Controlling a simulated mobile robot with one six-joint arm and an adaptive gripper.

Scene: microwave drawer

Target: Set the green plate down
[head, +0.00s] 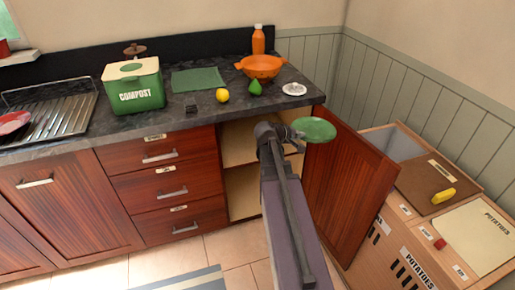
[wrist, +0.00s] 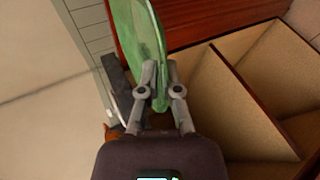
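The green plate (head: 315,130) is held in front of the open cupboard in the head view, below the counter's front edge. In the wrist view the plate (wrist: 141,45) stands edge-on between the fingers. My gripper (wrist: 158,100) is shut on the plate's rim; it also shows in the head view (head: 291,137), left of the plate. The plate looks clear of the shelves and door.
The open cupboard (head: 240,192) has bare shelves. Its door (head: 345,175) stands open on the right. The counter (head: 185,115) holds a compost bin (head: 133,84), an orange colander (head: 261,67), a lemon (head: 222,95) and a pear (head: 255,87). Potato boxes (head: 420,260) stand at right.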

